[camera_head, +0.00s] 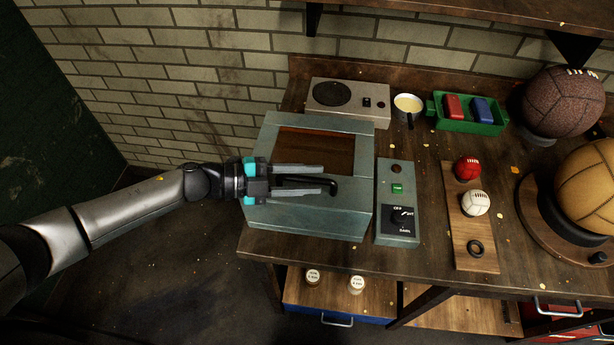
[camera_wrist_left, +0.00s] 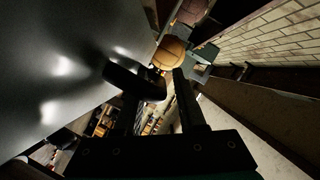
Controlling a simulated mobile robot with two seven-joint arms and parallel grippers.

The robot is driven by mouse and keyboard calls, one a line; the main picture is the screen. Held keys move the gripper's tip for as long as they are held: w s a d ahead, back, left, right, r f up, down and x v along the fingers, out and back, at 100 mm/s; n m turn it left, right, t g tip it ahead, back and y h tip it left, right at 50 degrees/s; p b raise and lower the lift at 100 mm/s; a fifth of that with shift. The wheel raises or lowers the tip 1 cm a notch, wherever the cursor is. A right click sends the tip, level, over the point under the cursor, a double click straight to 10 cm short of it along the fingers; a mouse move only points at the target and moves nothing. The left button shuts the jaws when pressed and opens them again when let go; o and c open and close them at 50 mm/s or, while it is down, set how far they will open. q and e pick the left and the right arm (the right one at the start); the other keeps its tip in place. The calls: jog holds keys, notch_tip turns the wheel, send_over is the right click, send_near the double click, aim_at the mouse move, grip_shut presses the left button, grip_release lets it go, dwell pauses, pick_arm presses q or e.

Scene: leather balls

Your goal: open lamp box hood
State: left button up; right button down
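The lamp box (camera_head: 305,218) is a grey-teal box on the left of the workbench. Its hood (camera_head: 268,140) is down and has a dark amber window (camera_head: 318,150). A black bar handle (camera_head: 318,184) is on its front; it also shows in the left wrist view (camera_wrist_left: 137,82), beside the grey metal surface (camera_wrist_left: 55,65). My left gripper (camera_head: 324,180) reaches in from the left, with one finger above and one below the handle. In the left wrist view its fingers (camera_wrist_left: 160,100) are apart, with the handle close to the left one. Firm contact cannot be told. My right gripper is not in view.
A switch panel (camera_head: 396,180) stands right of the box, and a beige device (camera_head: 348,100) is behind it. A mug (camera_head: 408,106), green tray (camera_head: 468,124), ball board (camera_head: 475,252) and large balls (camera_head: 590,185) fill the bench's right. An open drawer (camera_head: 335,302) is below.

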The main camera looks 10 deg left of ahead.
pick_arm(q)
grip_shut()
dwell(1.2)
